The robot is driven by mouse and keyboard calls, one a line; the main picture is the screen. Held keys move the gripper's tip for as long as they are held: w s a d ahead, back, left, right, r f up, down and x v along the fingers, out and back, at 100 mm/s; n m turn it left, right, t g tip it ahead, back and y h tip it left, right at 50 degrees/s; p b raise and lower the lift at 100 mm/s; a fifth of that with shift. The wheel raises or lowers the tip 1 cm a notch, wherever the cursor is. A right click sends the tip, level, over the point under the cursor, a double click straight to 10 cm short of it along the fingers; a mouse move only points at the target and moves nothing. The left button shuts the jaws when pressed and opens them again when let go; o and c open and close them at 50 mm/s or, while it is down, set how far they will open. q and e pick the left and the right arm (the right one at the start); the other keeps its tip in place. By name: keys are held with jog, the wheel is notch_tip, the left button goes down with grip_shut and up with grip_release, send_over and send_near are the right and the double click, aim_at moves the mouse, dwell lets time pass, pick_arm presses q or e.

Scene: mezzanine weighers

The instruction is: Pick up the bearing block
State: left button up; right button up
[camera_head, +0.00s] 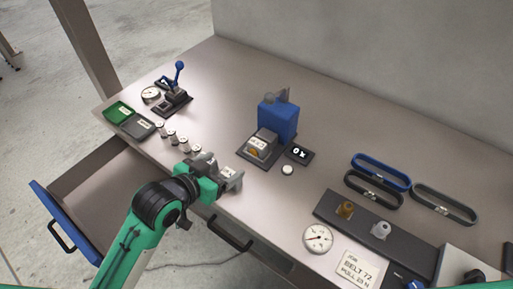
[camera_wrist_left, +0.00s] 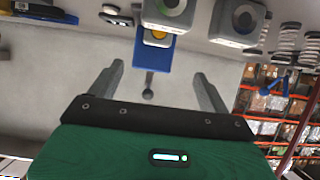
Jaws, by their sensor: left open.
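A grey block with a white label (camera_head: 257,143) sits on the plate of the blue weigher (camera_head: 279,117), with a yellow patch on its near side. A second labelled block (camera_head: 229,172) is by my left gripper's fingers, partly hidden. In the left wrist view two grey blocks with round faces show at the top edge, one in the middle (camera_wrist_left: 167,12) and one to the right (camera_wrist_left: 240,20). I cannot tell which is the bearing block. My left gripper (camera_head: 234,184) is open, its fingers apart with nothing between them in the wrist view (camera_wrist_left: 155,88). My right gripper is out of view.
Several small cylinders (camera_head: 171,136) stand left of my left gripper. An open drawer (camera_head: 50,215) juts out at left.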

pick_arm(q)
send_near(258, 142)
jog(key=shift+p+x, duration=0.45)
jog(key=shift+x, duration=0.3)
jog(key=shift+p+x, duration=0.55)
jog(key=shift+x, duration=1.8)
jog(key=shift+w+d+f, duration=0.25)
jog(key=shift+w+f, duration=0.15)
jog(key=shift+f, duration=0.05)
jog(key=shift+h, duration=0.3)
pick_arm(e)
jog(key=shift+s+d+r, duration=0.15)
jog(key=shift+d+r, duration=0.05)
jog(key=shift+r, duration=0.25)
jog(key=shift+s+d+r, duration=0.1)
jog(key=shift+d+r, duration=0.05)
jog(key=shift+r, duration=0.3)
pick_arm(q)
jog(key=shift+c, duration=0.4)
jog(key=c, duration=1.1)
jog(key=shift+r, duration=0.1)
jog(key=shift+c, duration=0.5)
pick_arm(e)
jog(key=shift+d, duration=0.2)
pick_arm(q)
jog(key=shift+r, duration=0.1)
